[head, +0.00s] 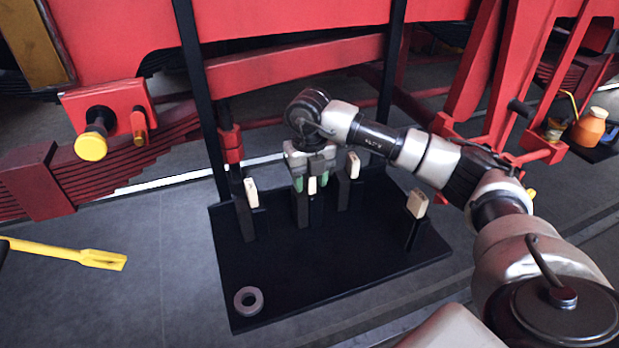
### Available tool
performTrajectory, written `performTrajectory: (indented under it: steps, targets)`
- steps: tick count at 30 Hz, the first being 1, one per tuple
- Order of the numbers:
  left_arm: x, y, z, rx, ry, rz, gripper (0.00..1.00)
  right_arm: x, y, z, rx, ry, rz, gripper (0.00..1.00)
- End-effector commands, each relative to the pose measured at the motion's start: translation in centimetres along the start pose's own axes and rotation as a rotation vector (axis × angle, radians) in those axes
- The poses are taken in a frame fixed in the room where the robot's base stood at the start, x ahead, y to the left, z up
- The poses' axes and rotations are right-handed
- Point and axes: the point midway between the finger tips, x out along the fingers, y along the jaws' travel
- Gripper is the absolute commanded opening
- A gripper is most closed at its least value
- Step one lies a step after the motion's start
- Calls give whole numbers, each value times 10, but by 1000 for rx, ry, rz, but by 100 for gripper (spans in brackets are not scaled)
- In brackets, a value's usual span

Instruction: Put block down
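My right gripper (312,183) points down over the black board (310,262), with its two green-tipped fingers apart. A cream block (312,186) shows between the fingertips, at the top of a dark post (301,211). A gap seems to show on each side of this block, so the fingers do not appear to press on it. Other cream blocks stand on dark posts: one on the left (251,193), one just right of the gripper (353,165) and one at the right (417,204). My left gripper is out of view.
A grey ring (248,300) lies on the board's front left corner. Black uprights and a red frame (290,68) stand behind. A yellow tool (95,258) is at the left. An orange jug (588,128) stands far right. The board's front middle is clear.

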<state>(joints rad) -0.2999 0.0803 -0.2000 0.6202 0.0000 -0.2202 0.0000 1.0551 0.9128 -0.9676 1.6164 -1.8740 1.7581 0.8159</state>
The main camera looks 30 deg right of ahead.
Motion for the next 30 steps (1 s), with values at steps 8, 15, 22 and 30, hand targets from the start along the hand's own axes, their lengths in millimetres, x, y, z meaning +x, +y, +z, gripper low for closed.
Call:
performTrajectory:
  steps: [8, 15, 22, 30]
  targets:
    - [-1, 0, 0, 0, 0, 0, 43, -9, 0, 0, 0, -2, 1, 44]
    - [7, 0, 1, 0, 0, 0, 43, -55, 1, 1, -1, -6, 2, 44]
    - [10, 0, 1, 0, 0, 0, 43, -102, 0, 1, 0, -4, 2, 44]
    - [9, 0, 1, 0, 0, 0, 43, -123, 0, 0, 0, 0, 0, 44]
